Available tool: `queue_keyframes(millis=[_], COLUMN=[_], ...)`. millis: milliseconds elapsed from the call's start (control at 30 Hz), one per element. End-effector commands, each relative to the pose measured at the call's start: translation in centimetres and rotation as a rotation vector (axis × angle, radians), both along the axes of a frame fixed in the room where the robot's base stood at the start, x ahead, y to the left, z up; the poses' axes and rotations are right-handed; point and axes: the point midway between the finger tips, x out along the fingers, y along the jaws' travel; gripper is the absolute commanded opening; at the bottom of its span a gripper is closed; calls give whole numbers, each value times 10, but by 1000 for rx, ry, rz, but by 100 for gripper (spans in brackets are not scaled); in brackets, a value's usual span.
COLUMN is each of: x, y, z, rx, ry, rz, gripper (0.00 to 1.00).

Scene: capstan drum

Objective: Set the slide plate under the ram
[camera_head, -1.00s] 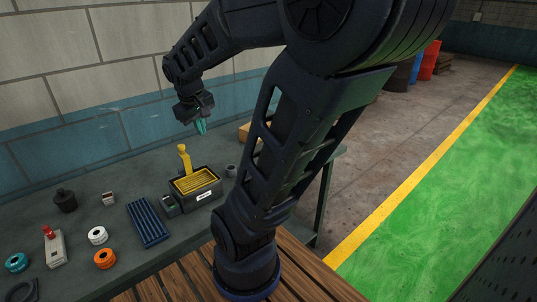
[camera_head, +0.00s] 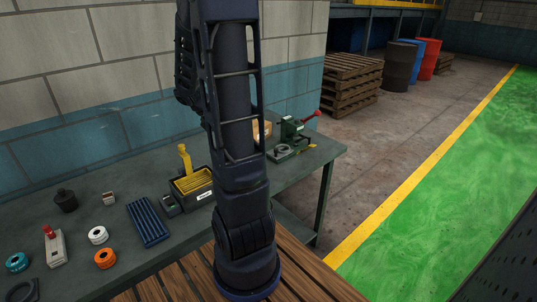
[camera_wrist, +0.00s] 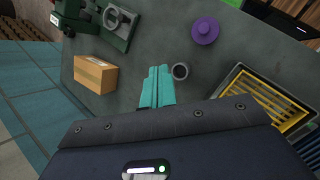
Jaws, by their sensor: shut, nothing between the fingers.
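A green press (camera_head: 290,131) with a red handle stands at the right end of the bench in the head view. Part of its green body and base shows at the top left of the wrist view (camera_wrist: 122,40). A grey piece with a round opening (camera_wrist: 123,17) lies on the base; it also shows in the head view (camera_head: 284,151). I cannot tell whether it is the slide plate. The ram is not clear in either view. My gripper (camera_wrist: 158,76) has its teal fingers together and empty, above the bench. My arm hides it in the head view.
A cardboard box (camera_wrist: 96,74) is left of the fingers in the wrist view. A grey cup (camera_wrist: 180,71) is just right of them, with a purple knobbed disc (camera_wrist: 205,31) beyond. A black bin with yellow slats (camera_head: 193,183) stands left of my arm.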

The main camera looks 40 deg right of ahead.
Motion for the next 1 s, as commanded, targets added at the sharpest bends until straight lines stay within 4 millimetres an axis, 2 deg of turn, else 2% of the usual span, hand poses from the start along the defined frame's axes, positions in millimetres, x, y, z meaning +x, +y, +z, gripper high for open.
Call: queue_keyframes(millis=[600,800,1000], x=[35,40,42], y=[-83,-99,-105], z=[-90,-111,-120], rx=[-88,-96,-97], ry=[372,450,480], rz=[276,341,368], gripper=[0,0,0])
